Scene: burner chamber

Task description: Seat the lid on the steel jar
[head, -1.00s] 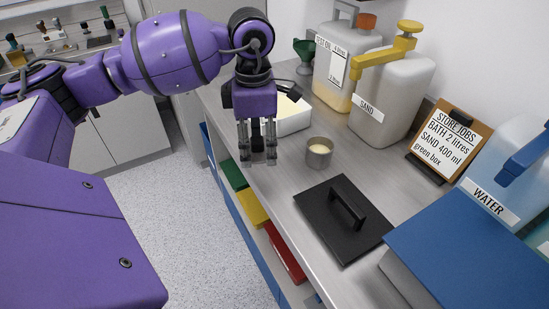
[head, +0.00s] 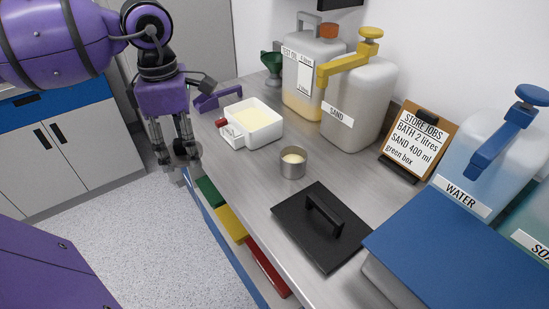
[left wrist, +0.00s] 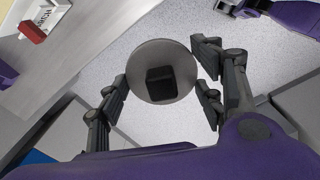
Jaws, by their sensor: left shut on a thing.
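A round grey disc with a dark square knob (left wrist: 160,82), which looks like the lid, sits between the fingers of my left gripper in the left wrist view. My left gripper (head: 180,156) is shut on it, beyond the counter's left edge and over the floor. In the head view the fingers mostly hide what they hold. A small open steel jar (head: 293,168) with pale contents stands upright on the counter, to the right of and apart from the gripper.
A white dish (head: 238,137) of pale material stands behind the jar. A black square plate with a handle (head: 305,238) lies in front of it. The sand container (head: 362,105), oil container (head: 303,90) and clipboard (head: 405,150) line the wall. Bare counter surrounds the jar.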

